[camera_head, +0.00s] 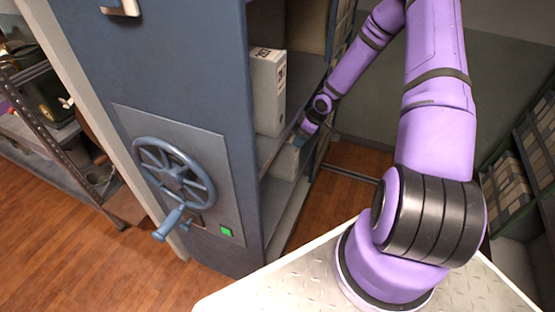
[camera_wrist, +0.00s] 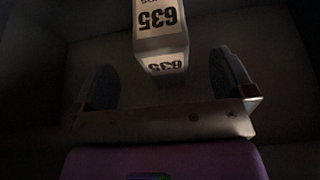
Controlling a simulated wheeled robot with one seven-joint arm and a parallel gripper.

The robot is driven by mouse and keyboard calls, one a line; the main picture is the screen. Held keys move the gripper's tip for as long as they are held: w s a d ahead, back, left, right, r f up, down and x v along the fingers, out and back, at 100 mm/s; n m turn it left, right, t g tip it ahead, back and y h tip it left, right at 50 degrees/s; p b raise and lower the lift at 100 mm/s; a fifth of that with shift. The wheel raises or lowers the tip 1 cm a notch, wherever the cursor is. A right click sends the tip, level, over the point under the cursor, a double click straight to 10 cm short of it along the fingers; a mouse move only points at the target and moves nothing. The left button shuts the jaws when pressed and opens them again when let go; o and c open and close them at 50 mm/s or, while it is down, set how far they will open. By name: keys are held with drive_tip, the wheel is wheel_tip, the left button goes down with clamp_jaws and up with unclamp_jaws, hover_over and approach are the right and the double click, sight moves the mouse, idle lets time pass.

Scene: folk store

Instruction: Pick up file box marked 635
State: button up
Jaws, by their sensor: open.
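The file box marked 635 (camera_wrist: 150,42) shows at the top centre of the wrist view, pale, with its number upside down on two faces. My gripper (camera_wrist: 164,62) is open, its two dark fingers standing apart to the left and right of the box's near end in the picture. No contact is visible, and the gap in depth is hard to judge. In the head view my gripper (camera_head: 299,138) reaches into the shelf opening of the blue-grey cabinet (camera_head: 235,160); its fingers are too small to make out there. I cannot tell which box in the head view is 635.
A white file box (camera_head: 268,95) with a dark-lettered label stands upright on the shelf just left of my gripper. The cabinet's side carries a handwheel (camera_head: 175,172). More shelving stands at the left (camera_head: 50,140) and right (camera_head: 515,185). The wooden floor at lower left is clear.

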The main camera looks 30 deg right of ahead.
drive_tip(key=shift+w+x, duration=0.2)
drive_tip(key=shift+x, duration=2.4)
drive_tip(key=shift+a+r, duration=0.1)
clamp_jaws()
drive_tip(key=shift+a+r, duration=0.1)
drive_tip(key=shift+r, duration=0.05)
